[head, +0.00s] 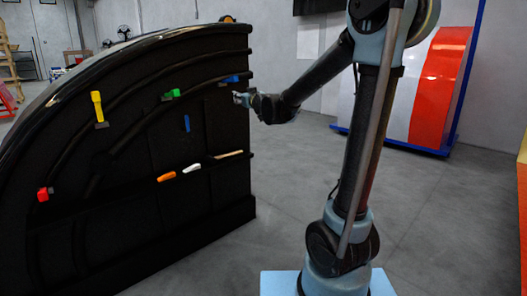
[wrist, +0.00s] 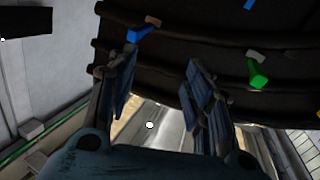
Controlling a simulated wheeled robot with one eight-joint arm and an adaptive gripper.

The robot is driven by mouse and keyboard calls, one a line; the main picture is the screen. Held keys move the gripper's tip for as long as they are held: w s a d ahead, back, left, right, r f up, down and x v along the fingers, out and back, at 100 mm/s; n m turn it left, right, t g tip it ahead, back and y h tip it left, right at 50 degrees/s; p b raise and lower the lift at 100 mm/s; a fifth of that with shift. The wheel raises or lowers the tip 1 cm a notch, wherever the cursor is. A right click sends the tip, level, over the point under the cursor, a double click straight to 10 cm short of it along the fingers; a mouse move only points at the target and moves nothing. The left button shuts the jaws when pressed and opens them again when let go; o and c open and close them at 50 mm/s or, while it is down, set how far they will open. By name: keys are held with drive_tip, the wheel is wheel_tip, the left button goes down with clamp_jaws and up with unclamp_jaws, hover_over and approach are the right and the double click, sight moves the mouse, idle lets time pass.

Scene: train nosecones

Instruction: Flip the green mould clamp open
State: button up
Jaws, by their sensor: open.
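The green mould clamp (head: 172,94) sits on the upper curved rib of the black mould (head: 130,150), left of my gripper (head: 240,98) in the head view. In the wrist view the green clamp (wrist: 258,75) lies right of and beyond the right finger, apart from it, with a tan piece at its upper end. My gripper (wrist: 160,80) is open with nothing between its fingers. A blue clamp (wrist: 137,34) shows just past the left fingertip; in the head view this blue clamp (head: 232,79) is near my gripper.
A yellow clamp (head: 97,105) and a red clamp (head: 43,194) are farther left on the mould. A blue handle (head: 187,123) hangs below the green clamp. An orange tool (head: 166,177) and a white tool (head: 192,168) lie on the mould's ledge.

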drive_tip(key=s+d+f+m+g+h, duration=0.2)
drive_tip(key=s+d+f+g+h, duration=0.1)
drive_tip(key=s+d+f, duration=0.65)
drive_tip(key=s+d+f+m+g+h, duration=0.1)
drive_tip(key=s+d+f+g, duration=0.2)
drive_tip(key=s+d+f, duration=0.3)
drive_tip(key=s+d+f+m+g+h, duration=0.1)
drive_tip(key=s+d+f+g, duration=0.3)
drive_tip(key=s, duration=1.3)
drive_tip(key=s+d+f+m+g+h, duration=0.2)
drive_tip(key=s+d+f+g, duration=0.2)
drive_tip(key=s+d+f, duration=0.4)
drive_tip(key=s+f, duration=0.3)
drive_tip(key=s, duration=0.1)
drive_tip(key=shift+d+f, duration=0.25)
drive_tip(key=shift+f, duration=0.1)
drive_tip(key=c, duration=0.3)
drive_tip(key=shift+a, duration=0.1)
